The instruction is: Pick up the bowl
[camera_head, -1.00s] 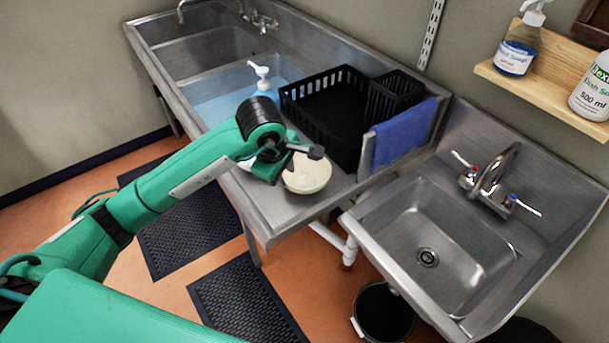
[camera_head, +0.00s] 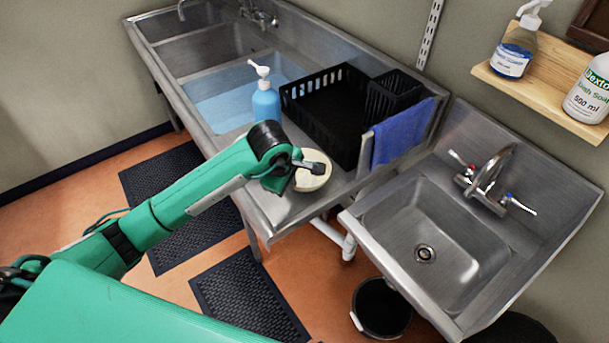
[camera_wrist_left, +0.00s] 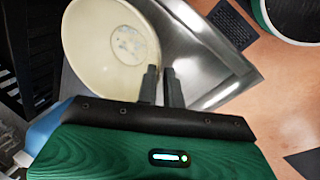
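The cream bowl (camera_head: 313,182) stands on the steel drainboard (camera_head: 283,212), in front of the black rack. My left gripper (camera_head: 316,168) is over the bowl and hides part of it. In the left wrist view the bowl (camera_wrist_left: 100,45) shows its open inside, and the two fingers (camera_wrist_left: 160,72) are at its rim. The left finger overlaps the rim and the right finger is over bare steel. A narrow gap shows between them; I cannot tell whether they touch the bowl. My right gripper is not in view.
A blue soap pump bottle (camera_head: 266,104) stands beside the black rack (camera_head: 322,118), close to my left arm. A blue cloth (camera_head: 400,135) hangs at the rack's right. A separate hand sink (camera_head: 440,240) lies to the right.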

